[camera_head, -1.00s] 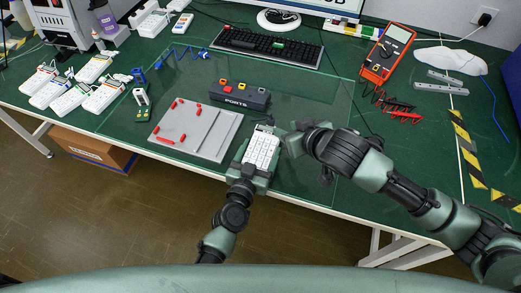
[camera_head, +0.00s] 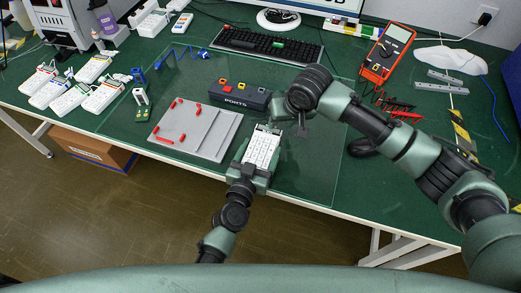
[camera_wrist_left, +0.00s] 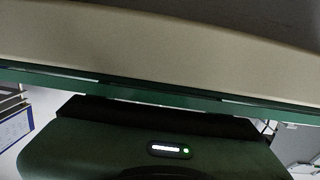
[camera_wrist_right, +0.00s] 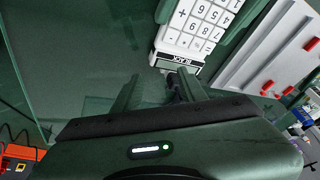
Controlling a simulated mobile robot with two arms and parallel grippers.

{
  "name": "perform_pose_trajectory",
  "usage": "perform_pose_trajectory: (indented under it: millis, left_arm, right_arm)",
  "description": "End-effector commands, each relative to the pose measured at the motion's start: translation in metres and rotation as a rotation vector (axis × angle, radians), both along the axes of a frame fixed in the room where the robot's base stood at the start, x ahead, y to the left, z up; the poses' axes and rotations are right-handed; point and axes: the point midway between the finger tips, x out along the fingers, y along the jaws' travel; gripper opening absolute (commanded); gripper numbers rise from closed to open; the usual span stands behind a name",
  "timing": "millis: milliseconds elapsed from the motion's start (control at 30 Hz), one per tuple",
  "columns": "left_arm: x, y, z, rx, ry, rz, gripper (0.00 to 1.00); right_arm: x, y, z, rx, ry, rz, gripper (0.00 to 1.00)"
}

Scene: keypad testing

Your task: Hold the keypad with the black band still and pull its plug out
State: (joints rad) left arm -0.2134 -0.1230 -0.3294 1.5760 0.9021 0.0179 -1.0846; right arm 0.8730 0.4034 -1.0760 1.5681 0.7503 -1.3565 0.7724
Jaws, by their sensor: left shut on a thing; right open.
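The white keypad (camera_head: 262,150) lies at the table's front edge, right of the grey board. My left gripper (camera_head: 248,178) is shut on its near end. In the right wrist view the keypad (camera_wrist_right: 203,22) shows its keys and a label reading BLACK at its end. My right gripper (camera_head: 288,126) is open beside the keypad's far end. In its wrist view its two fingers (camera_wrist_right: 157,88) point toward the label end. A small dark piece (camera_wrist_right: 174,82) by one finger may be the plug; I cannot tell whether they touch. The left wrist view hides the keypad.
A dark PORTS box (camera_head: 240,97) with coloured sockets stands behind the keypad. A grey board (camera_head: 208,135) with red pieces lies to the left. Several other keypads (camera_head: 73,99) lie at far left. A red multimeter (camera_head: 386,55) lies at back right.

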Motion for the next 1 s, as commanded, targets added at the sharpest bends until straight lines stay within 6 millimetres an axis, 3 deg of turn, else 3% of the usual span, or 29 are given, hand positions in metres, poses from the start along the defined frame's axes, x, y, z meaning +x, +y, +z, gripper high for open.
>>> perform_pose_trajectory:
  millis: [33, 133, 433, 600, 1000]
  left_arm:
    - [0.000, 0.000, 0.000, 0.001, 0.000, 0.000, 0.29]
    - [0.000, 0.000, 0.000, 0.001, 0.001, 0.000, 0.29]
    - [0.000, 0.000, -0.001, 0.001, 0.001, 0.000, 0.29]
    - [0.000, 0.000, -0.001, 0.001, 0.001, 0.000, 0.29]
    - [0.000, 0.000, -0.001, 0.000, 0.001, 0.000, 0.29]
  right_arm:
    - [0.012, 0.007, 0.009, -0.008, 0.057, -0.068, 0.42]
    - [0.023, 0.015, 0.024, -0.030, 0.176, -0.206, 0.42]
    - [0.029, 0.030, 0.070, -0.085, 0.371, -0.467, 0.42]
    - [0.028, 0.031, 0.076, -0.094, 0.394, -0.499, 0.42]
    - [0.028, 0.031, 0.070, -0.094, 0.393, -0.498, 0.42]
